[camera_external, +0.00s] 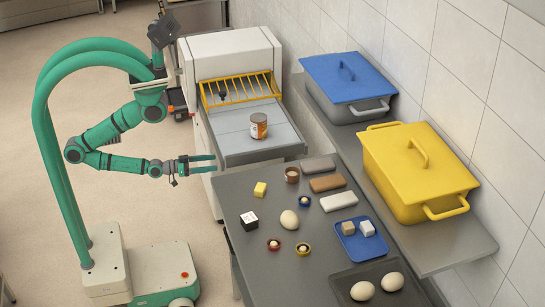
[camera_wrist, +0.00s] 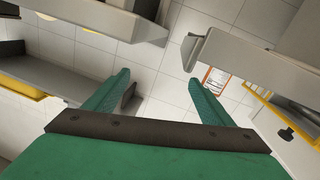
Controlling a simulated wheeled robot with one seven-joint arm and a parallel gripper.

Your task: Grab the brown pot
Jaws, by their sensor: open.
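The brown pot (camera_external: 292,174) is a small round vessel with a dark brown body and a paler inside. It stands upright near the far left edge of the dark table (camera_external: 232,189), close to the machine's grey outfeed. My gripper (camera_external: 214,163) is open and empty, to the left of the pot and clear of it, beside the machine. Its two green fingers point right. In the wrist view, the fingers (camera_wrist: 158,82) are apart with nothing between them; I cannot make out the pot there.
A can (camera_external: 259,126) stands on the outfeed of the white machine (camera_external: 232,52). Blue-lidded (camera_external: 348,85) and yellow (camera_external: 415,170) containers stand along the wall.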

